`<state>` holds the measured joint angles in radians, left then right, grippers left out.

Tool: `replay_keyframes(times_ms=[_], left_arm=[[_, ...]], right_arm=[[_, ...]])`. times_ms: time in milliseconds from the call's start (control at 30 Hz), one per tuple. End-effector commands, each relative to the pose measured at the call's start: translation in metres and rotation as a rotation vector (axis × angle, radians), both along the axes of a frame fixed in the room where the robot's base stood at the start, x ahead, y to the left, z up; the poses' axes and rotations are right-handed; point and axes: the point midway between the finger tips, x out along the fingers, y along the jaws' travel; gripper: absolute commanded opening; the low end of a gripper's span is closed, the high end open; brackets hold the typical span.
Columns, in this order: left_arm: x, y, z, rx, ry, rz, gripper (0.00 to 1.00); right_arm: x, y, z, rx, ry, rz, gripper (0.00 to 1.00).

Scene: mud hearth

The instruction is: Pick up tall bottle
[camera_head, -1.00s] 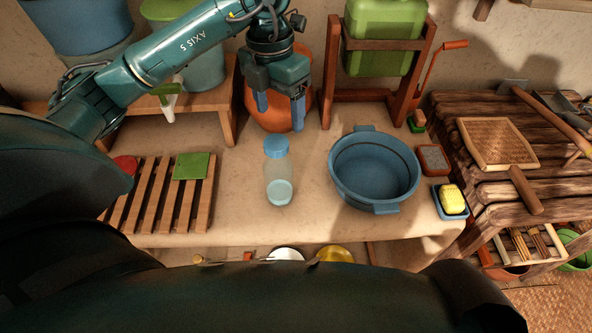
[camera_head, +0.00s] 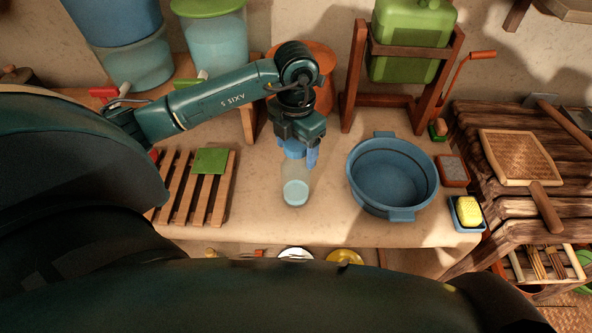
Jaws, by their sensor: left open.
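The tall bottle (camera_head: 295,186) is clear with a blue cap and stands upright on the pale counter. My left gripper (camera_head: 298,157) is directly over it, pointing down. Its blue fingers are open and lie at the level of the cap, one on the right and one partly hidden on the left. The cap is largely covered by the gripper, so I cannot tell whether the fingers touch it. My right gripper is not in view.
A blue basin (camera_head: 392,176) stands close to the right of the bottle. A wooden slatted rack (camera_head: 186,200) with a green square (camera_head: 210,161) lies to the left. An orange pot (camera_head: 323,77) is behind my gripper. The counter (camera_head: 300,227) in front of the bottle is bare.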

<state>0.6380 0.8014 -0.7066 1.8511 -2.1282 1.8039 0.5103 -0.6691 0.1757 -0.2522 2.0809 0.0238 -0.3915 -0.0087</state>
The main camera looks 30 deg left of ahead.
Motion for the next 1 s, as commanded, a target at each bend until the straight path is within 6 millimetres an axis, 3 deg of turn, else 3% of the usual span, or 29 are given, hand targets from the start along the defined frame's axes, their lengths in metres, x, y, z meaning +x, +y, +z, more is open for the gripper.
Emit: replay_keyframes(times_ms=[333,1000], left_arm=[[0.0,0.0,-0.0089,0.0,-0.001,-0.001,0.69],[0.0001,0.0002,-0.0083,0.0,-0.002,0.0,0.14]], right_arm=[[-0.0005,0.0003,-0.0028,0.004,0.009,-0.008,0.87],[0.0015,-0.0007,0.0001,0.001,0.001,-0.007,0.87]])
